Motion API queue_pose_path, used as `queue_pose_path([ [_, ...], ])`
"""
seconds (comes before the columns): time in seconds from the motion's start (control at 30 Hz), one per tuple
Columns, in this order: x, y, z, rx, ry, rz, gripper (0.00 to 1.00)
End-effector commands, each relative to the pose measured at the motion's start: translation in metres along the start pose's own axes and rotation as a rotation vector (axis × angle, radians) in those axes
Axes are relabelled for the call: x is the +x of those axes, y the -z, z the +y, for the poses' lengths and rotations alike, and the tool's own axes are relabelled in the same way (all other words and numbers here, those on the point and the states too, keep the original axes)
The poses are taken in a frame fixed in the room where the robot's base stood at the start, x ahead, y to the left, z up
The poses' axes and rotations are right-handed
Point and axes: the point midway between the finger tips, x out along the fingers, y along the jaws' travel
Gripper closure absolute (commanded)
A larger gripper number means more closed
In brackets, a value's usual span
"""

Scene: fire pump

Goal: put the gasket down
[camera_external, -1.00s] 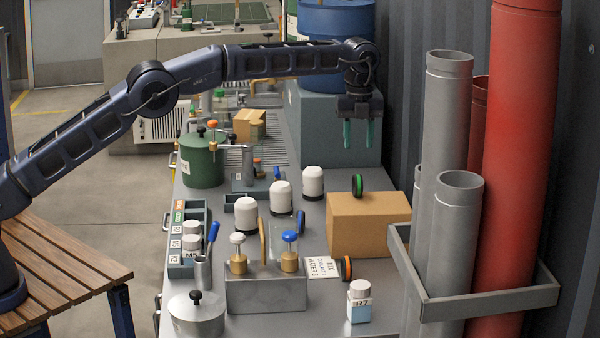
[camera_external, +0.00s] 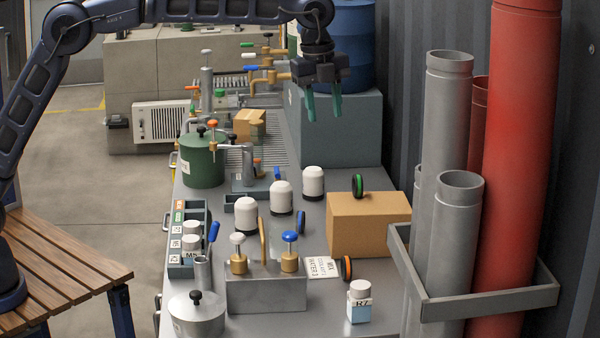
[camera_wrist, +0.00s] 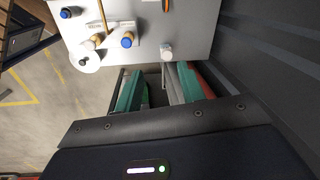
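My gripper (camera_external: 323,105) hangs above and in front of the blue-grey block at the back of the bench, fingers pointing down. Its two teal fingers are apart with nothing visible between them; they also show apart in the wrist view (camera_wrist: 160,90). I cannot tell which thing is the gasket. Several dark rings with coloured faces stand on edge: a green one (camera_external: 358,185) at the cardboard box (camera_external: 368,225), a blue one (camera_external: 301,221) by the white-capped jars, and an orange one (camera_external: 347,268) beside the paper sign (camera_external: 322,267). None touches my gripper.
White-capped jars (camera_external: 281,198) stand mid-bench. A metal block (camera_external: 266,294) with knobbed valves and a small bottle (camera_external: 359,302) are nearer. A green pot (camera_external: 203,160) is at left. Tall grey and red pipes (camera_external: 515,150) stand at right. The bench front between jars and box is partly clear.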

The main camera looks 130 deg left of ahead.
Motion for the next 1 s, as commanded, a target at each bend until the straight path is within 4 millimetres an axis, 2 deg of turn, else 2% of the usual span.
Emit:
queue_pose_path([
  [0.03,-0.013,0.014,0.020,-0.009,0.010,0.005,0.61],
  [0.2,-0.044,0.052,0.083,-0.064,0.033,0.024,0.61],
  [0.5,-0.083,0.094,0.206,-0.162,0.064,0.067,0.61],
  [0.73,-0.099,0.106,0.304,-0.239,0.080,0.109,0.61],
  [1.0,-0.099,0.098,0.417,-0.328,0.087,0.165,0.61],
])
